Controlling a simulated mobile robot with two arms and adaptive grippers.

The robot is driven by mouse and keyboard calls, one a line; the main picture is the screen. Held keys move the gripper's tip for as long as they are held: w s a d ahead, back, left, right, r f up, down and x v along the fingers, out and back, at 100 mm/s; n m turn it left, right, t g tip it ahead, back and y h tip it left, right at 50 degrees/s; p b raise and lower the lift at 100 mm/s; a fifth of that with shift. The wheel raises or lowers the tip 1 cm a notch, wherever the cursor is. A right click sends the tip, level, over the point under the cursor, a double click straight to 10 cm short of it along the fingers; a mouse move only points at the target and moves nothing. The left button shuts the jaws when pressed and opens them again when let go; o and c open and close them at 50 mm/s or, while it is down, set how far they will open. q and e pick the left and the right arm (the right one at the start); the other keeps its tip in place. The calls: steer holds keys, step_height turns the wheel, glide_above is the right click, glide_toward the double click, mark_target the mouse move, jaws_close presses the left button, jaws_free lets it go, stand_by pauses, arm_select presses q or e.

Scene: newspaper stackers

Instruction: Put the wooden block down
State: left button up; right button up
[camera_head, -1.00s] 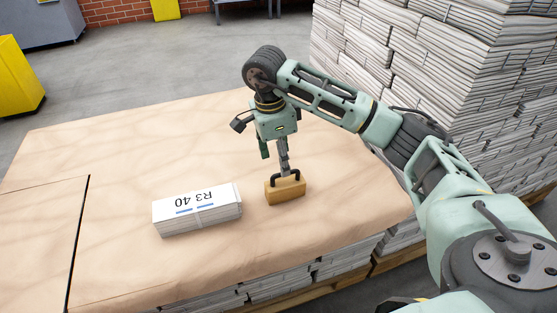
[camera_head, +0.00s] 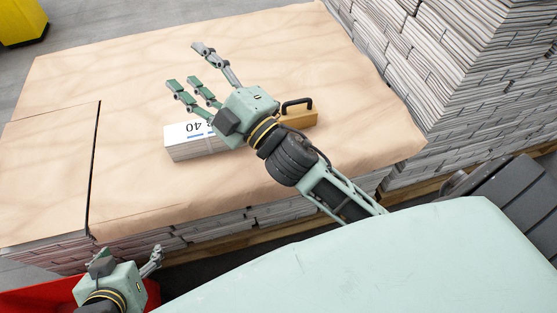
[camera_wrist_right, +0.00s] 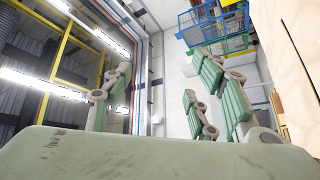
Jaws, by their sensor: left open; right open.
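The wooden block (camera_head: 302,118) with its black handle sits on the tan sheet covering the stack (camera_head: 140,100). My right gripper (camera_head: 185,66) is open and empty, to the left of the block, fingers spread toward the upper left. Its wrist and forearm partly hide the block and a white paper bundle (camera_head: 195,150) marked "40". In the right wrist view the open fingers (camera_wrist_right: 160,95) have nothing between them. My left gripper (camera_head: 128,258) is open and empty at the lower left, in front of the stack and over something red.
Tall newspaper stacks (camera_head: 450,90) stand at the right. A smaller covered stack (camera_head: 45,175) lies left of a narrow gap. A yellow object (camera_head: 22,22) is at the top left. The sheet's far left part is clear.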

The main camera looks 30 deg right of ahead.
steer(key=s+d+f+m+g+h, duration=0.2)
steer(key=s+f+m, duration=0.1)
steer(key=f, duration=0.3)
steer(key=s+d+f+m+g+h, duration=0.2)
steer(key=s+d+f+m+g, duration=0.1)
steer(key=f, duration=0.3)
steer(key=s+d+f+m+g+h, duration=0.2)
steer(key=d+f+m, duration=0.1)
steer(key=f+m, duration=0.2)
steer(key=shift+s+f+g, duration=0.2)
steer(key=shift+f, duration=0.35)
steer(key=shift+s+f+g, duration=0.2)
steer(key=shift+f, duration=0.3)
steer(key=s+f+g, duration=0.1)
steer(key=s+f, duration=0.1)
steer(key=s+f+m+g, duration=0.1)
steer(key=s, duration=0.2)
steer(key=s+f+m+g, duration=0.1)
steer(key=s+f, duration=0.1)
steer(key=shift+s+a+f+g, duration=0.15)
steer(key=shift+s+f+g, duration=0.1)
steer(key=shift+f+g, duration=0.15)
steer(key=shift+s+f, duration=0.2)
steer(key=shift+s, duration=0.15)
